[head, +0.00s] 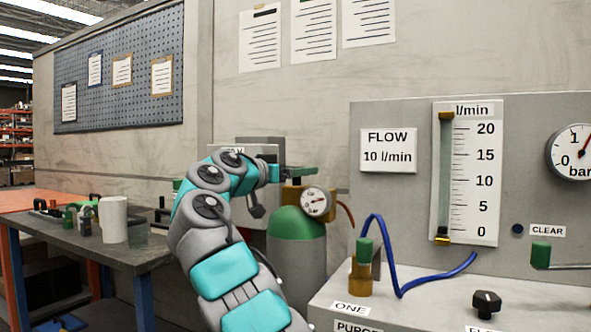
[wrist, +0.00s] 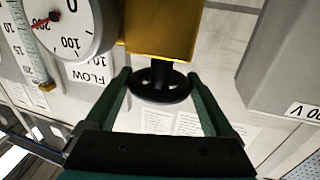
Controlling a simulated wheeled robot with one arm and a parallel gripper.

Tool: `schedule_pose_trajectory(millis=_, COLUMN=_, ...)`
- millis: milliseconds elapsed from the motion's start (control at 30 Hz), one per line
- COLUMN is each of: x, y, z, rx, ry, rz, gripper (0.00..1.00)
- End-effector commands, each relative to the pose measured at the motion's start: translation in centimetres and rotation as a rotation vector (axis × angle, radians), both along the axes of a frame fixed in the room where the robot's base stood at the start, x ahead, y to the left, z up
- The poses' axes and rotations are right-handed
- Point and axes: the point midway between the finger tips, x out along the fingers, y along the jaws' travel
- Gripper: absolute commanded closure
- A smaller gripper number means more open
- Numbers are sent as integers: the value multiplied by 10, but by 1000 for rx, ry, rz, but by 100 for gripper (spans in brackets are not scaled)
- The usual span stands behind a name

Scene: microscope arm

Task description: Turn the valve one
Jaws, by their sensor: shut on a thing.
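My gripper (head: 300,173) is at the top of a green-shouldered gas cylinder (head: 297,240) in the head view. In the wrist view, its two green fingers (wrist: 158,78) sit on either side of a black handwheel (wrist: 160,88) on a brass valve body (wrist: 163,28), and it is shut on that wheel. In the head view, the wheel is hidden by my gripper.
A round gauge (head: 316,202) sits beside the cylinder top; it also shows in the wrist view (wrist: 62,25). A blue hose (head: 425,280) runs over the bench at right. A flow tube (head: 445,180) reads near the bottom. A workbench (head: 120,255) stands at left.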

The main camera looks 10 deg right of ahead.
Motion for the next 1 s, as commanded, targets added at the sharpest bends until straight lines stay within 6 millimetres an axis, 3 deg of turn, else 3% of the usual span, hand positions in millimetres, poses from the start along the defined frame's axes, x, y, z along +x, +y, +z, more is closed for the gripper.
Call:
schedule_pose_trajectory(millis=300, x=0, y=0, z=3, rx=-3, ry=-4, rz=1, gripper=68)
schedule_pose_trajectory(millis=333, x=0, y=0, z=3, rx=-3, ry=-4, rz=1, gripper=10)
schedule_pose_trajectory(millis=400, x=0, y=0, z=2, rx=-2, ry=-3, rz=1, gripper=2)
schedule_pose_trajectory(millis=767, x=-2, y=3, z=1, rx=-2, ry=-2, rz=1, gripper=0)
schedule_pose_trajectory(millis=1000, x=-19, y=24, z=1, rx=-4, ry=-5, rz=4, gripper=0)
